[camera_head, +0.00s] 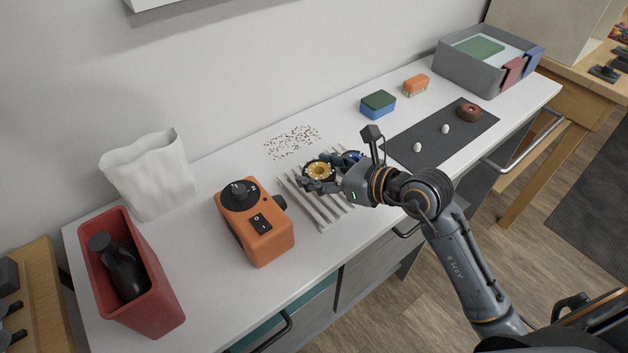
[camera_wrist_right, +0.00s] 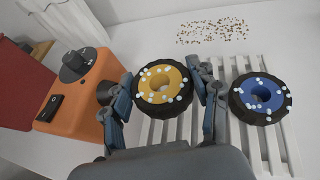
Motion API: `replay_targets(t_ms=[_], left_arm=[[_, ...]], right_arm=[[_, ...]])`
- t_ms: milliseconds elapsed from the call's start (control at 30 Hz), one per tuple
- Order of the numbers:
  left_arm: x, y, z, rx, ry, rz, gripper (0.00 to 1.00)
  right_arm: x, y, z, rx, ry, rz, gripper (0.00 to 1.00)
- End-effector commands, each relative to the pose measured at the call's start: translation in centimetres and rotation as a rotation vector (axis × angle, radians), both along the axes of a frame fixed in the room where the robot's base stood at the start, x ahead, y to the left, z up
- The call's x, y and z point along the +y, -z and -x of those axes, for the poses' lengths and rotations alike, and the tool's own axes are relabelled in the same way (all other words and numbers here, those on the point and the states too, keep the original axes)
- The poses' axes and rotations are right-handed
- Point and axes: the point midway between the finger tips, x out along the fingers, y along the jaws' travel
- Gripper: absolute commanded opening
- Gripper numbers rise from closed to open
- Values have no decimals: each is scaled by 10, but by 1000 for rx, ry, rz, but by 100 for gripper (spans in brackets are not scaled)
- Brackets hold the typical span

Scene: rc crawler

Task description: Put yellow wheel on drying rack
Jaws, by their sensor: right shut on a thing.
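The yellow wheel (camera_head: 319,171) has a black tyre and a yellow hub with white specks. My right gripper (camera_head: 320,175) is shut on it at the white slatted drying rack (camera_head: 306,202). In the right wrist view the yellow wheel (camera_wrist_right: 163,86) sits between the two fingers (camera_wrist_right: 165,92), over the left part of the rack (camera_wrist_right: 243,140). I cannot tell whether it touches the slats. A blue-hubbed wheel (camera_wrist_right: 262,97) lies on the rack to the right; in the head view it is mostly hidden behind my gripper. My left gripper is not in view.
An orange machine (camera_head: 262,237) stands close to the rack's left. A red bin (camera_head: 160,299) with a black bottle and a white bag (camera_head: 151,174) are further left. Scattered crumbs (camera_head: 292,142) lie behind the rack. A sponge (camera_head: 378,104) and dark mat (camera_head: 435,150) are right.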

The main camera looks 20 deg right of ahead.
Motion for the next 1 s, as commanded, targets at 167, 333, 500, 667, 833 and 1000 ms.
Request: replay_targets(t_ms=[167,333,500,667,833,1000], left_arm=[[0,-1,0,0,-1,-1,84],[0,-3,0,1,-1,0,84],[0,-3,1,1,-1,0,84],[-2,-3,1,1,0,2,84],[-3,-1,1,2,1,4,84],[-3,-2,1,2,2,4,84]], right_arm=[[9,13,-7,1,-1,-3,30],[9,38,-7,3,0,-2,30],[9,44,-8,-1,0,0,30],[9,44,-8,-1,0,0,30],[9,47,-8,-1,0,0,68],[9,47,-8,-1,0,-1,70]])
